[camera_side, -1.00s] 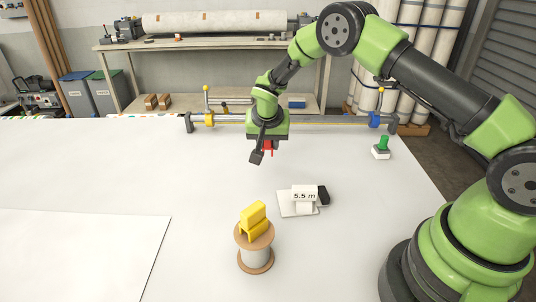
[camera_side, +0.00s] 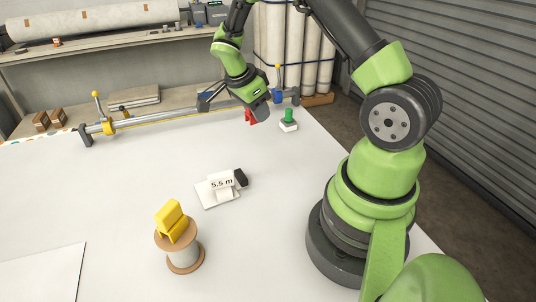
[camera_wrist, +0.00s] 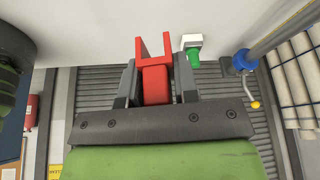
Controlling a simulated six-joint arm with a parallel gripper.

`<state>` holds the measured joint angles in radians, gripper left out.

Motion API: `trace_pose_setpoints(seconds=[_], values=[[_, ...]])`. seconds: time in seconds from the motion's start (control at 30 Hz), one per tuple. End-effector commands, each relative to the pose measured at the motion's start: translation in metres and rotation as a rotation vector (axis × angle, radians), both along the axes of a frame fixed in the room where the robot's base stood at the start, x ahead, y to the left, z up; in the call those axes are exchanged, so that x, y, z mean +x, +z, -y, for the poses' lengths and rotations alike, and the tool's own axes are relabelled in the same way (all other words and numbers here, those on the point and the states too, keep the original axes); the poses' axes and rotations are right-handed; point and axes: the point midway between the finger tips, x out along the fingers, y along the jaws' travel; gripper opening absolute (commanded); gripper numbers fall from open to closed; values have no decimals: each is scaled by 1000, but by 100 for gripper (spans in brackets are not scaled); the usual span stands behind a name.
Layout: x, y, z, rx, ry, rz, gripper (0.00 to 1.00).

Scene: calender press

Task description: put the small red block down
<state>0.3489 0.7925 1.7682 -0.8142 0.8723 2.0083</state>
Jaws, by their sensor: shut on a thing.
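The small red block (camera_side: 250,117) is in my gripper (camera_side: 257,108), over the far right part of the white table. In the wrist view the red block (camera_wrist: 154,85) has a notched, U-shaped end and sits between the two dark fingers of my gripper (camera_wrist: 155,72). The gripper is shut on it. In the side view the gripper hides part of the block. I cannot tell whether the block touches the table.
A green button on a white base (camera_side: 289,121) stands close right of the block. A long rail (camera_side: 160,117) lies along the back edge.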

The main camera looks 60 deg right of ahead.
Motion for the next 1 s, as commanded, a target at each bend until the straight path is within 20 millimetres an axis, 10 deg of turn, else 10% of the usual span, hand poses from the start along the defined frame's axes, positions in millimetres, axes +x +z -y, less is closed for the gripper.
trace_pose_setpoints(seconds=[0.2,1.0], values=[[-33,-8,9,0,-231,-3,6],[-33,-98,9,0,-238,4,6]])
